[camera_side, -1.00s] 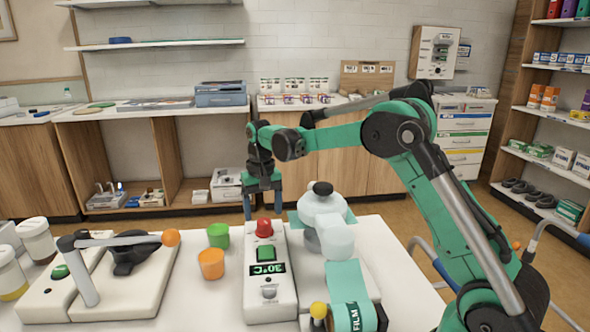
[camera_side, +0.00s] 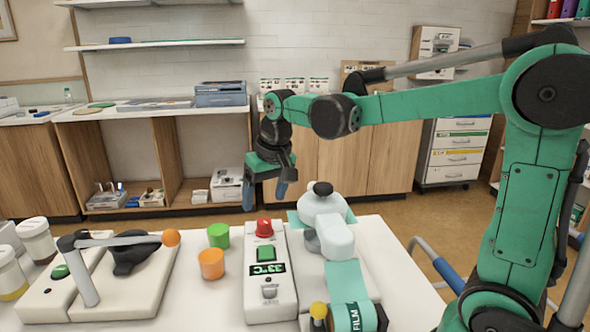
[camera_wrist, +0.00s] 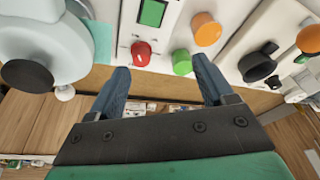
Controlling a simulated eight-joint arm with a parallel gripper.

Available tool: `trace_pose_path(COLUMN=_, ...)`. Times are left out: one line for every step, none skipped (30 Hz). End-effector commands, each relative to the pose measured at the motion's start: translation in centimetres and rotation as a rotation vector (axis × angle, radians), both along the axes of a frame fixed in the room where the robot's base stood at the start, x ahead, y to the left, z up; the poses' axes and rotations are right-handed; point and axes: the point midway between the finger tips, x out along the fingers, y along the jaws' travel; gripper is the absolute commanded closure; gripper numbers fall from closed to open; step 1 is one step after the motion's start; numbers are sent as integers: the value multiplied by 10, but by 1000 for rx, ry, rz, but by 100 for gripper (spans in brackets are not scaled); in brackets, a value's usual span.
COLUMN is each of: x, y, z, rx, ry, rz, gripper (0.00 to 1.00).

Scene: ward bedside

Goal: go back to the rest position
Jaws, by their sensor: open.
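My gripper (camera_side: 264,192) is open and empty, its two blue fingers pointing down in the air above the far edge of the table. In the wrist view its fingers (camera_wrist: 160,88) stand apart with nothing between them. Closest to it on the table is a white device (camera_side: 270,302) with a red dome (camera_side: 264,228), a green button (camera_side: 265,254) and a display that seems to read 33°C. The gripper touches none of these things.
A green cup (camera_side: 218,236) and an orange cup (camera_side: 211,264) stand left of the device. A white rounded machine (camera_side: 326,220) with a black knob stands to its right. A lever device (camera_side: 118,240) with an orange ball is at left.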

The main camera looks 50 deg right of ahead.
Motion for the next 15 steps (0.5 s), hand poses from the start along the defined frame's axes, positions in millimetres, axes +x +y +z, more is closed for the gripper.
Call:
trace_pose_path(x=-14, y=8, z=3, rx=-10, ry=-35, rz=33, gripper=25)
trace_pose_path(x=-21, y=12, z=3, rx=-15, ry=-59, rz=52, gripper=25)
trace_pose_path(x=-30, y=17, z=4, rx=-23, ry=-89, rz=78, gripper=25)
trace_pose_path(x=-37, y=21, z=3, rx=-30, ry=-112, rz=96, gripper=25)
trace_pose_path(x=-44, y=24, z=2, rx=-36, ry=-134, rz=115, gripper=25)
trace_pose_path(x=-53, y=29, z=1, rx=-43, ry=-163, rz=140, gripper=25)
trace_pose_path(x=-59, y=32, z=-1, rx=-49, ry=-185, rz=157, gripper=25)
trace_pose_path(x=-65, y=34, z=-3, rx=-54, ry=-207, rz=173, gripper=25)
trace_pose_path(x=-72, y=38, z=-7, rx=-61, ry=-231, rz=194, gripper=25)
trace_pose_path(x=-77, y=40, z=-9, rx=-66, ry=-248, rz=207, gripper=25)
trace_pose_path(x=-81, y=42, z=-12, rx=-70, ry=-265, rz=219, gripper=25)
trace_pose_path(x=-86, y=44, z=-15, rx=-76, ry=-284, rz=235, gripper=25)
trace_pose_path(x=-89, y=45, z=-17, rx=-79, ry=-297, rz=245, gripper=25)
trace_pose_path(x=-91, y=46, z=-19, rx=-82, ry=-307, rz=253, gripper=25)
trace_pose_path(x=-94, y=48, z=-21, rx=-85, ry=-319, rz=261, gripper=25)
